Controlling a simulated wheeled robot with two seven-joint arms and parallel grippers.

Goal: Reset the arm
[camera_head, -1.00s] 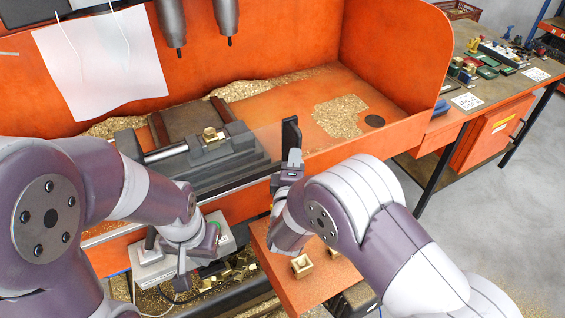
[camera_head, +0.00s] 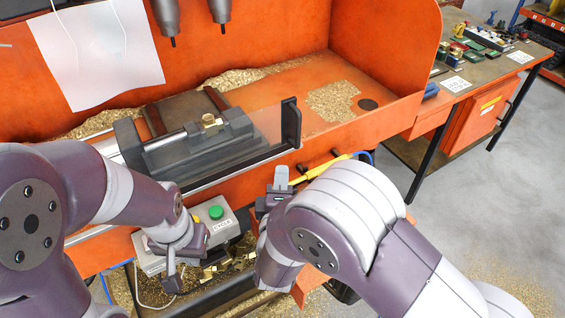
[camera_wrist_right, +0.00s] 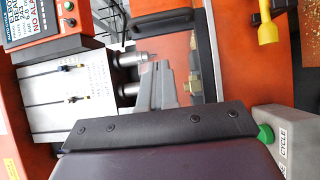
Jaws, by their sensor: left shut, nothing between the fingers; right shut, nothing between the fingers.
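My left gripper (camera_head: 172,280) hangs low in front of the orange machine, beside the grey control box (camera_head: 212,226) with the green CYCLE button. It is shut and empty. My right gripper (camera_head: 281,180) points up in front of the machine's front edge, to the right of the vise. It is shut and empty, with its fingers together in the right wrist view (camera_wrist_right: 158,82). A brass part (camera_head: 209,120) sits in the grey vise (camera_head: 190,150); it also shows in the right wrist view (camera_wrist_right: 193,77).
A clear guard with a black upright handle (camera_head: 291,123) stands at the vise's right. Two grey spindles (camera_head: 168,18) hang above. Brass chips (camera_head: 334,100) lie in the machine bed. A workbench (camera_head: 468,82) stands at the right, with open floor in front of it.

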